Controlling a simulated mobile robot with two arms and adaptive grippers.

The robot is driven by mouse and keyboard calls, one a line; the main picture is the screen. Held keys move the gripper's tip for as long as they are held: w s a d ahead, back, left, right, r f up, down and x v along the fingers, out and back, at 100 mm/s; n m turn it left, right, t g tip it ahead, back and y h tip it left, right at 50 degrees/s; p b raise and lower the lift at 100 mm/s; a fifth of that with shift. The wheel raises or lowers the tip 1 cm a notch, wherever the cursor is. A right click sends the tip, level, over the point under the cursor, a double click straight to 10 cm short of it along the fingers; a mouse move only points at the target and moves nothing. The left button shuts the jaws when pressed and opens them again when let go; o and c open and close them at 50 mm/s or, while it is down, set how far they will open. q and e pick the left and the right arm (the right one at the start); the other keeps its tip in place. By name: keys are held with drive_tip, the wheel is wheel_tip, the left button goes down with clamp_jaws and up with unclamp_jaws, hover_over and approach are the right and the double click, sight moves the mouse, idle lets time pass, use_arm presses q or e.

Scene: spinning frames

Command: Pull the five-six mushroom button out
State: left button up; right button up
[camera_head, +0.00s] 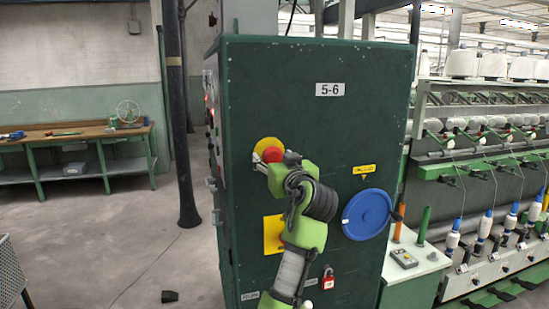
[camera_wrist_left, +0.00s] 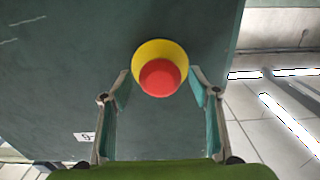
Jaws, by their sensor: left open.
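The red mushroom button (camera_head: 267,155) sits on a yellow round plate (camera_head: 269,144) on the green cabinet (camera_head: 300,110) face, below the 5-6 label (camera_head: 329,89). My left gripper (camera_head: 262,160) is at the button in the head view and hides part of it. In the left wrist view the red button (camera_wrist_left: 160,78) stands in front of its yellow plate (camera_wrist_left: 160,52). My left gripper (camera_wrist_left: 161,82) is open there, with one finger on each side of the button and gaps between the fingers and the button. My right gripper is not in view.
A blue disc (camera_head: 367,214) and a small yellow plate (camera_head: 364,169) are on the cabinet face, right of my arm. A red padlock (camera_head: 328,279) hangs below. A spinning machine (camera_head: 490,150) stands at the right, and a workbench (camera_head: 75,140) at the left.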

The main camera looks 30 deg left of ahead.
use_arm(q)
clamp_jaws()
drive_tip(key=shift+s+d+f+b, duration=0.2)
drive_tip(key=shift+d+f+b, duration=0.1)
drive_tip(key=shift+b, duration=0.25)
drive_tip(key=shift+s+d+r, duration=0.1)
drive_tip(key=shift+s+d, duration=0.05)
drive_tip(key=shift+d, duration=0.05)
unclamp_jaws()
drive_tip(key=shift+s+d+r, duration=0.15)
drive_tip(key=shift+s+r, duration=0.05)
